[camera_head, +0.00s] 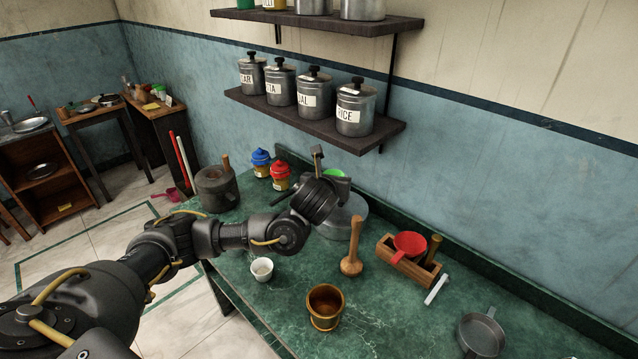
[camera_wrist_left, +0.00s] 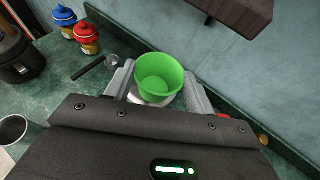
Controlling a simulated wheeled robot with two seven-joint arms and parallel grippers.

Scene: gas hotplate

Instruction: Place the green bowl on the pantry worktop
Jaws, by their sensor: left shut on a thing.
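The green bowl (camera_wrist_left: 158,76) is between the fingers of my left gripper (camera_wrist_left: 157,88) in the left wrist view, and the gripper is shut on it. The bowl is upright and looks empty. In the head view only part of the bowl (camera_head: 334,173) shows behind my left gripper (camera_head: 332,179). It is near the wall side of the green worktop (camera_head: 285,300), over or beside a round grey pan (camera_head: 345,217). I cannot tell whether the bowl touches anything below it. My right gripper is not in view.
A wooden pestle (camera_head: 352,262), a white cup (camera_head: 262,269), a brown mortar (camera_head: 325,306) and a wooden box with a red strainer (camera_head: 410,245) stand on the worktop. Blue and red jars (camera_head: 280,172) and a dark pot (camera_head: 215,188) are left. A canister shelf (camera_head: 315,120) hangs above.

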